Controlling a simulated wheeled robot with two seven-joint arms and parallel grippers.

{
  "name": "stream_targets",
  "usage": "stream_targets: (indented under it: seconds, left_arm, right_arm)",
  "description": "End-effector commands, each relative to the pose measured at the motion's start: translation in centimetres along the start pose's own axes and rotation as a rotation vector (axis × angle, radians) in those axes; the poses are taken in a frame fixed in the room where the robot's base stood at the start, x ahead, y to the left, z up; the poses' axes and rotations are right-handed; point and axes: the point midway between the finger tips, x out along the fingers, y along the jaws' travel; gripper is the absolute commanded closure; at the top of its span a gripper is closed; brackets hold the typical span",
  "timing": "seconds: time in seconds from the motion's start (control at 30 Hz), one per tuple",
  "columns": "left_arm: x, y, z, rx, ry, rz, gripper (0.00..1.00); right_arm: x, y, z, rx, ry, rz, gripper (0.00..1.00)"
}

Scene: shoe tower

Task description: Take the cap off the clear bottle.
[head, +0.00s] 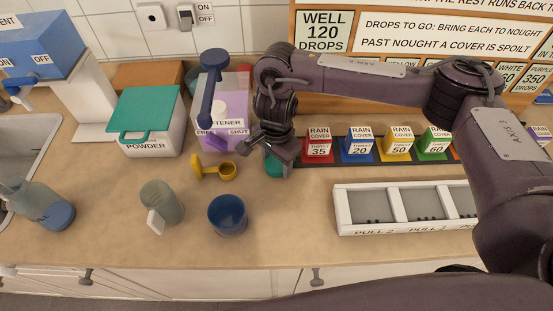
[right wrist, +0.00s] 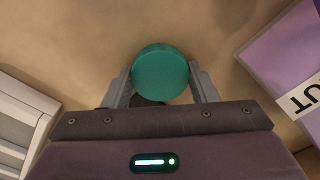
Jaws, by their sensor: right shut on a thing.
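My right gripper (head: 278,158) is shut on a round teal piece (head: 273,168) that looks like a cap, by the counter to the right of the purple softener box. In the right wrist view the teal piece (right wrist: 161,72) sits between the two fingers (right wrist: 161,88). I cannot tell whether it rests on the counter or whether anything is under it. A see-through grey-green vessel (head: 163,203) with a white tab stands upright, apart from the gripper. Which is the clear bottle is uncertain. My left gripper is not in view.
A dark blue cup (head: 228,215) and a yellow scoop (head: 213,170) lie in front of the softener box (head: 235,95). A powder box (head: 145,122) stands behind. Rain cover boxes (head: 360,144) and a white tray (head: 345,225) are at right. The front counter is mostly clear.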

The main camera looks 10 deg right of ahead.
Motion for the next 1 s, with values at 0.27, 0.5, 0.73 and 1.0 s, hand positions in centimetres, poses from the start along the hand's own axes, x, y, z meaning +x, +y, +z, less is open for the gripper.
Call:
stream_targets:
  seconds: [0.27,0.5,0.73,1.0]
  left_arm:
    - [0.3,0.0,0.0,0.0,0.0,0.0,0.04]
    - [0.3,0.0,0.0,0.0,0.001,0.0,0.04]
    - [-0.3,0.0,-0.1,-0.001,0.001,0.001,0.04]
    - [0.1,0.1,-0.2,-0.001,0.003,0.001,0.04]
  right_arm:
    - [0.3,0.0,0.0,-0.001,0.0,0.0,0.38]
    - [0.3,0.0,0.0,-0.001,0.0,0.0,0.25]
    - [-0.3,0.0,0.0,-0.001,0.0,0.0,0.25]
    - [-4.4,-0.2,-0.1,-0.003,0.005,-0.006,0.25]
